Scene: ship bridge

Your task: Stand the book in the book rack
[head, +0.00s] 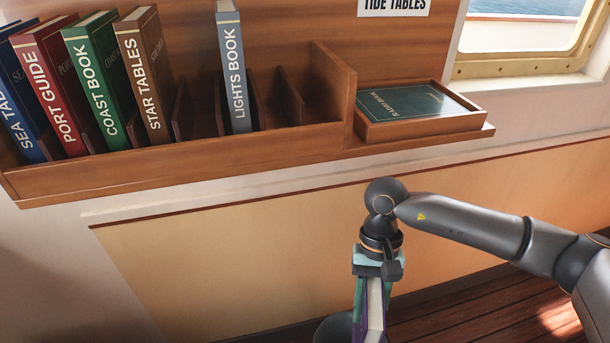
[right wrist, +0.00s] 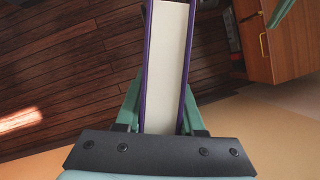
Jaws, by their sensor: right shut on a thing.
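A purple book (head: 373,313) hangs below my right gripper (head: 374,285) in the head view, in front of the wall panel and lower than the shelf. My right gripper is shut on it. In the right wrist view the book (right wrist: 167,70) shows its white page edge and purple covers between the green fingers. The wooden book rack (head: 180,152) is on the wall shelf at upper left. It holds blue, red, green and brown books on the left, then a grey-blue Lights Book (head: 234,75). Empty slots show on both sides of the Lights Book. My left gripper is not in view.
A wooden tray (head: 425,128) with a green Radio Book (head: 412,104) lying flat sits right of the rack. A window (head: 525,30) is at upper right. The shelf's front edge juts out above my right gripper. A wooden cabinet (right wrist: 285,45) shows in the right wrist view.

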